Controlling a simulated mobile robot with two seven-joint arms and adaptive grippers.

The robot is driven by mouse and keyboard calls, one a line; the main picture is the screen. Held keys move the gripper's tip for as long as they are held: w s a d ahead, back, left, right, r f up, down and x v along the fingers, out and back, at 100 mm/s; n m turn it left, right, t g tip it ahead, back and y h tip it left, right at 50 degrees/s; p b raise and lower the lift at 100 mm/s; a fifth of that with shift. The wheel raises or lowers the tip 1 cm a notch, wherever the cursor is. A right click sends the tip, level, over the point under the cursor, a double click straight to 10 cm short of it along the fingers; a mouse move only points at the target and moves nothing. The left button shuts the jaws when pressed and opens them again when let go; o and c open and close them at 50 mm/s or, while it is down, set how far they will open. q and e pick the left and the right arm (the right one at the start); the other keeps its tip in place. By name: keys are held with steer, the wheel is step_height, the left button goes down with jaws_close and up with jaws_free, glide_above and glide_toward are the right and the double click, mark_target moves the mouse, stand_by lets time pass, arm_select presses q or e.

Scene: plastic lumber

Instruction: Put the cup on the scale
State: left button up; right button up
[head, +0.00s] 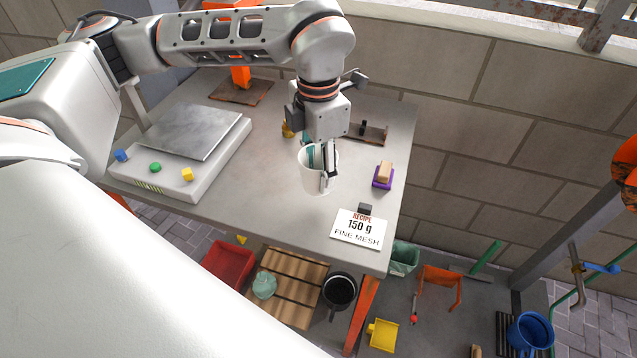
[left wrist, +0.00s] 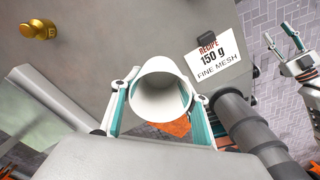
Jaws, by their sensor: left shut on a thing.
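The white cup (head: 309,182) is upright near the middle of the grey table in the head view. In the left wrist view its round open mouth and inside (left wrist: 160,92) show. My left gripper (head: 320,168) is shut on the cup, with fingers on opposite sides of it. I cannot tell whether the cup's base touches the table. The scale (head: 190,133) is at the table's left, with a flat metal plate and blue, green and yellow buttons along its front; its plate is bare. My right gripper (left wrist: 278,33) shows only in the left wrist view, fingers apart and empty.
A recipe card (head: 357,229) reading 150 g, fine mesh stands at the front right edge. A brush on a purple block (head: 383,175) is to the right. A brass weight (head: 287,130) is behind the cup. Clear tabletop (head: 255,175) lies between cup and scale.

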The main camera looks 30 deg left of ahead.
mark_target(318, 185)
arm_select(q)
steer(key=shift+f, duration=2.2)
steer(key=shift+f, duration=0.15)
steer(key=o, duration=0.8)
steer(key=shift+o, duration=0.2)
